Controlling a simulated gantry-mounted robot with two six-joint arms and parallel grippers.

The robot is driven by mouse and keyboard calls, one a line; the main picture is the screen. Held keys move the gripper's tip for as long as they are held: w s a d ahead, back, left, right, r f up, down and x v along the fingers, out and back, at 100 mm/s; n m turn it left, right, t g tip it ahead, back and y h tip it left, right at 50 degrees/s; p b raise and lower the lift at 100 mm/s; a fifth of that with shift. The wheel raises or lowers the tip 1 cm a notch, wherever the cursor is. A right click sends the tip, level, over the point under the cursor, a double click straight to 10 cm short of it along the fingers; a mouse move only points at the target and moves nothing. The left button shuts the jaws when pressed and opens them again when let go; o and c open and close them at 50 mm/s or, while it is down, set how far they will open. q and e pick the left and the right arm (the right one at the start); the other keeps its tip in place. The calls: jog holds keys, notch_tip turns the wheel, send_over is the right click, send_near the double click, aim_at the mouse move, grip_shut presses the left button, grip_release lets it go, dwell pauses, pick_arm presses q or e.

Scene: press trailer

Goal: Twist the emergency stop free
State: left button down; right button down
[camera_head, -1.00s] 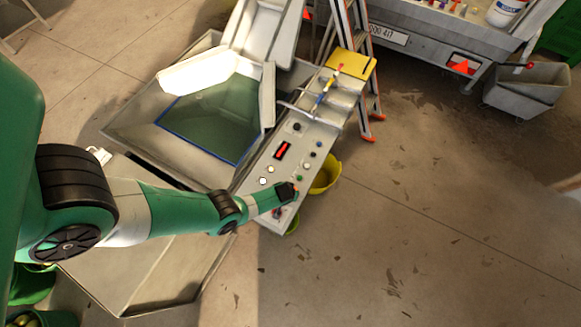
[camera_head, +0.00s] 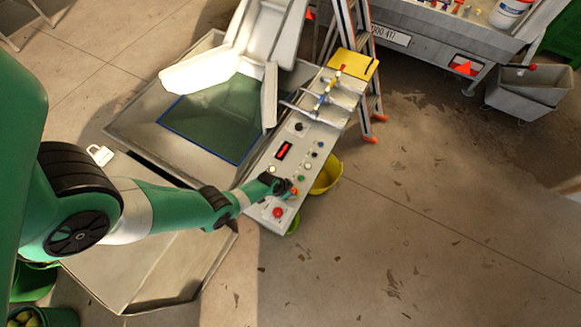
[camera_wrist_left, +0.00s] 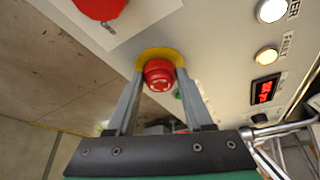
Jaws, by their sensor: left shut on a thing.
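The emergency stop (camera_wrist_left: 159,76) is a red mushroom button on a yellow ring (camera_wrist_left: 157,55), set in the grey control panel. In the left wrist view my left gripper (camera_wrist_left: 160,84) has a finger on each side of it and is shut on it. In the head view the left gripper (camera_head: 290,189) is at the lower part of the panel (camera_head: 262,209), and a little of the red button (camera_head: 294,192) shows at its tip. My right gripper is in neither view.
A larger red knob on a white plate (camera_head: 277,212) sits close below the gripper. Lit buttons, a red display (camera_head: 284,150) and levers (camera_head: 326,92) lie farther up the panel. A yellow bucket (camera_head: 327,177) stands beside it; open floor lies to the right.

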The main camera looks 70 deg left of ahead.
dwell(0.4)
pick_arm(q)
jog(key=shift+c, duration=1.5)
grip_release()
jog(key=p+v, duration=0.7)
jog(key=v, duration=0.4)
jog(key=shift+r+p, duration=0.3)
jog(key=shift+s+a, duration=0.1)
